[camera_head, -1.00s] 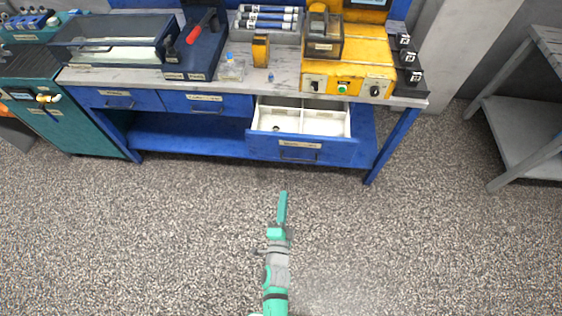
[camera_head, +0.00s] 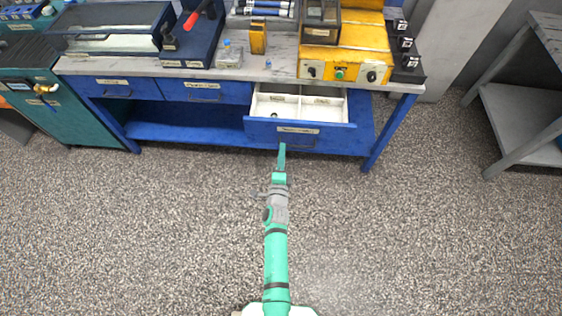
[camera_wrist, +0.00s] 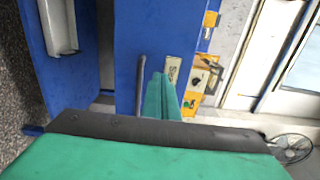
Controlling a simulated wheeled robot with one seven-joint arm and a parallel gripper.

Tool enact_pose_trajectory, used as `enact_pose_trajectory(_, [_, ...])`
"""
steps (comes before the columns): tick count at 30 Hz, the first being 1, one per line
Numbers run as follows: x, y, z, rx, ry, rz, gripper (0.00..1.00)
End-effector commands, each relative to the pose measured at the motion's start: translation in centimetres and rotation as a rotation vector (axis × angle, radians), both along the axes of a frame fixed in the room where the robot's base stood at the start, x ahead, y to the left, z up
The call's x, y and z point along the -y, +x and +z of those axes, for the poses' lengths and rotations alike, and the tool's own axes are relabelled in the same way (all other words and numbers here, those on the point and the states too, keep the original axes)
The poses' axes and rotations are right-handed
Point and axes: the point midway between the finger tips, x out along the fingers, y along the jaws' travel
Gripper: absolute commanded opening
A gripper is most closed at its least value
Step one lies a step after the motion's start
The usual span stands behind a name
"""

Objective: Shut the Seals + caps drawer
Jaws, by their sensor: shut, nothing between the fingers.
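The open drawer (camera_head: 262,133) is the right one of the blue workbench, pulled out, with a white divided inside and a small dark round thing in its left part. Its front label is too small to read for certain. My gripper (camera_head: 282,146) is shut and empty. Its tip overlaps the lower edge of the drawer front, near the handle, in the head view; I cannot tell whether it touches. In the wrist view, the shut fingers (camera_wrist: 160,97) point at the blue drawer front (camera_wrist: 128,60), between the dark handle bar (camera_wrist: 140,84) and the pale label (camera_wrist: 172,70).
Two closed drawers (camera_head: 205,91) sit left of the open one. The benchtop (camera_head: 235,75) carries a yellow machine (camera_head: 342,68) and other items. The bench's right leg (camera_head: 388,135) stands beside the drawer. A grey table (camera_head: 520,120) stands far right. The floor in front is clear.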

Motion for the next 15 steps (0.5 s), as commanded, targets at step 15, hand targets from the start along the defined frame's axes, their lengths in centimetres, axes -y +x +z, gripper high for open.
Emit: enact_pose_trajectory(15, [0.1,5.2,0.0,0.000,-0.001,-0.002,0.00])
